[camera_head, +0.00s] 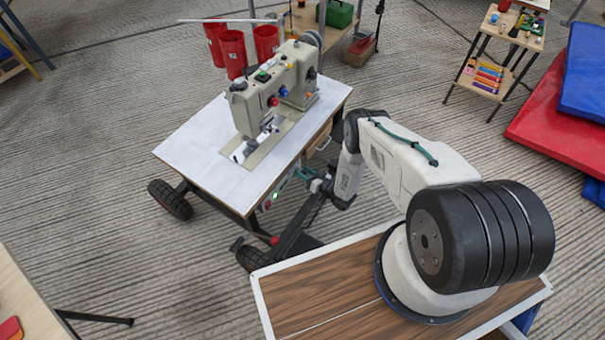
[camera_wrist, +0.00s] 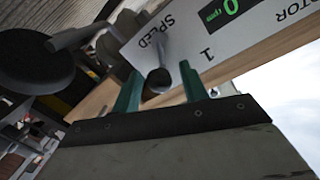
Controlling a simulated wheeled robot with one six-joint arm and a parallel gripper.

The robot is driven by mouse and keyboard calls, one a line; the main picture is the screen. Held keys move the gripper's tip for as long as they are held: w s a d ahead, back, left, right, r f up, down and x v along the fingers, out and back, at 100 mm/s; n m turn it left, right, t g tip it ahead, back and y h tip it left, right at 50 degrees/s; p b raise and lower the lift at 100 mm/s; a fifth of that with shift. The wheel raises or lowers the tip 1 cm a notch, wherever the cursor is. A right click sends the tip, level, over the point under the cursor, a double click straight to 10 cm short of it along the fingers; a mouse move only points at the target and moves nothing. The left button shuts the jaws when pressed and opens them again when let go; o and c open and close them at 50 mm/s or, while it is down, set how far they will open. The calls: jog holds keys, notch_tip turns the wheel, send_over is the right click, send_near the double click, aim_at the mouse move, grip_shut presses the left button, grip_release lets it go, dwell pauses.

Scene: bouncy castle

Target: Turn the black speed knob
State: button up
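The black speed knob (camera_wrist: 158,80) shows in the wrist view on a white panel (camera_wrist: 207,48) marked SPEED, MOTOR and a green display. My gripper (camera_wrist: 160,69) has two teal fingers, set apart on either side of the knob. Gaps show between the knob and both fingers, so the gripper looks open around it and not closed on it. How deep the knob sits between the fingers is hard to tell. In the head view my gripper reaches the front edge of the sewing machine table (camera_head: 205,138), low down, and the knob cannot be made out there.
A black wheel (camera_head: 170,199) is at the table's left. In the wrist view a dark round part (camera_wrist: 35,62) and a grey lever (camera_wrist: 77,36) lie left of the panel.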

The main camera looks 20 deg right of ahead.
jog(key=shift+d, duration=0.1)
jog(key=v, duration=0.7)
jog(key=shift+s, duration=0.4)
jog(key=shift+d, duration=0.1)
